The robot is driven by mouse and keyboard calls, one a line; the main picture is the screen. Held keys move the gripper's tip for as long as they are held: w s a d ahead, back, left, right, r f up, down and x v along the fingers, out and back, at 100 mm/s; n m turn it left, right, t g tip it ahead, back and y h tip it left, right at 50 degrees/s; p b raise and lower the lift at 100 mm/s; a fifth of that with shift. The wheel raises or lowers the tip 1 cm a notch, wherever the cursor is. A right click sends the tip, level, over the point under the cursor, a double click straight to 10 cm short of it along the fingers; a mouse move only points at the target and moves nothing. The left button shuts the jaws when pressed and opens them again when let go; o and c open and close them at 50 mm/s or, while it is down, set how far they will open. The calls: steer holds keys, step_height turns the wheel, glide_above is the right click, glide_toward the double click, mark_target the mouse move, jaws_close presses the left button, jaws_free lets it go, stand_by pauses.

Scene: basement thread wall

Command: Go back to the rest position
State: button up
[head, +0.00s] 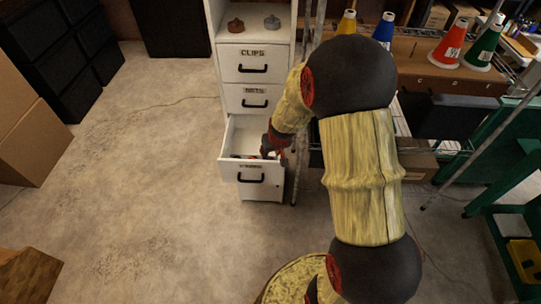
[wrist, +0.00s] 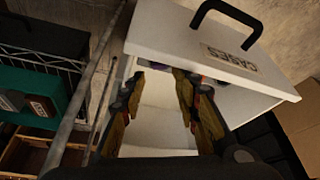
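My gripper (head: 270,150) is at the open lowest drawer (head: 236,134) of the white cabinet, at the end of my arm in the head view. In the wrist view, the two fingers of my gripper (wrist: 158,76) stand apart over the drawer's white interior, with nothing between them. The drawer front (wrist: 185,38) has a black handle (wrist: 228,10) and a label that looks like "CASES". Small dark and reddish items (head: 245,156) show in the drawer near its front. A small purple patch (wrist: 192,74) shows by the drawer front in the wrist view.
Two drawers above, labelled "CLIPS" (head: 253,64) and a word like "NETS" (head: 255,99), are shut. A metal post (wrist: 88,85) stands close beside the open drawer. Thread cones (head: 450,44) stand on a bench at right.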

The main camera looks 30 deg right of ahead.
steer(key=v, duration=0.8)
steer(key=shift+s+r, duration=0.25)
steer(key=s+a+f+g, duration=0.2)
steer(key=s, duration=0.3)
steer(key=s+a+r+t, duration=0.1)
steer(key=s+a+r, duration=0.3)
steer(key=r, duration=0.4)
steer(key=s+a+r+n+t+p, duration=0.1)
steer(key=s+a+r, duration=0.4)
steer(key=s+r, duration=0.2)
steer(key=s+a+r+n+t+y+p, duration=0.1)
steer(key=s+a+r, duration=0.3)
steer(key=r, duration=0.6)
steer(key=shift+s+a+r, duration=0.2)
steer(key=shift+s, duration=0.9)
